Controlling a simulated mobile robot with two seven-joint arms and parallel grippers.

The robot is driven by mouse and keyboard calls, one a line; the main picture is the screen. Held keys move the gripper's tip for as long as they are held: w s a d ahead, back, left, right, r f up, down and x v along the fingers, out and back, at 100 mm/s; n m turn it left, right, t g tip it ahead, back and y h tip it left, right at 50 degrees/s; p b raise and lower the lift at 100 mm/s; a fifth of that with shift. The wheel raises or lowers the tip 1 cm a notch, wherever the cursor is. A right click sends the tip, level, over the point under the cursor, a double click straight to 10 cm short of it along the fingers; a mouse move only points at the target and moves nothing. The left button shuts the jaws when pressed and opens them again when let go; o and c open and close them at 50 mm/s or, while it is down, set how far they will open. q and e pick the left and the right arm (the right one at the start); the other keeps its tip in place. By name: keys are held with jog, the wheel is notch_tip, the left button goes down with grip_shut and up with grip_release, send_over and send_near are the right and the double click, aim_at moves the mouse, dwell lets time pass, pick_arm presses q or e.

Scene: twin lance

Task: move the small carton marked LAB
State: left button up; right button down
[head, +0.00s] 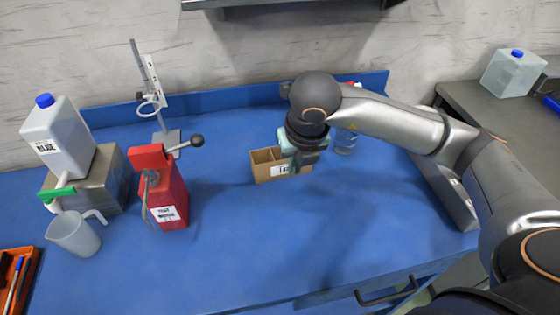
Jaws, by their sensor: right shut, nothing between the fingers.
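The small carton (264,173) is an open brown cardboard box with a divider and a white label on its front, only partly readable. It stands on the blue bench top near the middle of the head view. My right gripper (296,164) points down over the carton's right end and hides that part. Its fingers are shut with nothing between them. Whether they touch the carton cannot be told. My left gripper is not in view.
A red dispenser (170,197) with a lever and a ring stand (160,110) stand left of the carton. Further left are a white jug (60,140) on a metal block (108,180) and a beaker (75,235). A clear bottle (345,143) stands behind right. The front middle is clear.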

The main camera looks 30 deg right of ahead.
aim_at(282, 162)
jog(key=x, duration=0.9)
jog(key=shift+s+d+f+p, duration=0.1)
jog(key=shift+f+p, duration=0.2)
jog(key=w, duration=0.3)
jog(key=shift+d+p, duration=0.25)
jog(key=shift+p, duration=0.15)
jog(key=shift+w+d, duration=0.15)
jog(key=shift+w, duration=0.35)
